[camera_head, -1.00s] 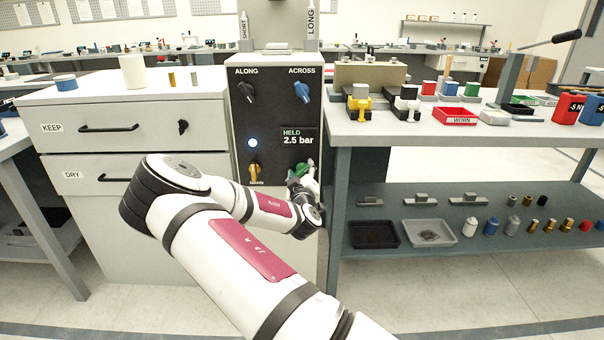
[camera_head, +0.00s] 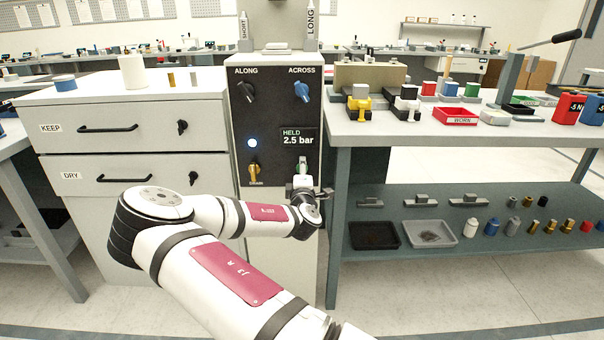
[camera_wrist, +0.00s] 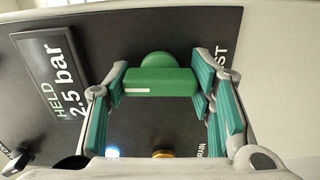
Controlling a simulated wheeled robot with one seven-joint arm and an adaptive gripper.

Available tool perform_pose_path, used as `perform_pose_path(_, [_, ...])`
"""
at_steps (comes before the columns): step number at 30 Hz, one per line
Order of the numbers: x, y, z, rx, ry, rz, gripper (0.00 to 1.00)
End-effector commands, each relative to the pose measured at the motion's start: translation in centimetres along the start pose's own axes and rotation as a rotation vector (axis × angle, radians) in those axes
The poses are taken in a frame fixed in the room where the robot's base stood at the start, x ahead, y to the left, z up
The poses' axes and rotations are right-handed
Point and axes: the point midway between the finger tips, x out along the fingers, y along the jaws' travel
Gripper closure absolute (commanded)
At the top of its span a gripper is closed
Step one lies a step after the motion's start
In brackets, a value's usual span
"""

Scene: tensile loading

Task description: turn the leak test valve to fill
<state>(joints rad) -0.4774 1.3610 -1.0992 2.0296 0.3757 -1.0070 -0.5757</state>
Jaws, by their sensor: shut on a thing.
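The leak test valve is a green handle (camera_wrist: 160,82) on the dark panel in the wrist view, with a short white mark near one end. A bit of the green handle (camera_head: 303,167) also shows in the head view, upright, low on the panel's right side. My gripper (camera_wrist: 163,90) is shut on the green handle, with a finger pad on each side of it. In the head view my gripper (camera_head: 302,187) hides most of the handle. A label ending in "ST" is partly hidden beside it. The display (camera_head: 298,138) reads "HELD 2.5 bar".
A yellow drain handle (camera_head: 254,172) sits left of the green one, below a lit blue-white lamp (camera_head: 252,143). A black ALONG knob (camera_head: 246,91) and a blue ACROSS knob (camera_head: 301,92) are above. A workbench (camera_head: 345,128) stands close on the right.

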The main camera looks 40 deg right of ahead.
Motion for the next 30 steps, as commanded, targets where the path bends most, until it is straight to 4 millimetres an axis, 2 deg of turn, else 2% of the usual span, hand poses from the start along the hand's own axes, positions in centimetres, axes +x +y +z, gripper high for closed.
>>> perform_pose_path(20, [0.01,-0.04,-0.07,-0.059,0.001,-0.001,0.78])
perform_pose_path(21, [0.01,-0.04,-0.07,-0.059,0.001,-0.001,0.42])
perform_pose_path(22, [0.01,-0.04,-0.07,-0.058,0.001,-0.001,0.35])
perform_pose_path(23, [0.01,-0.05,-0.06,-0.058,0.001,-0.001,0.30])
perform_pose_path(30, [0.00,-0.03,-0.03,-0.057,0.001,0.000,0.30])
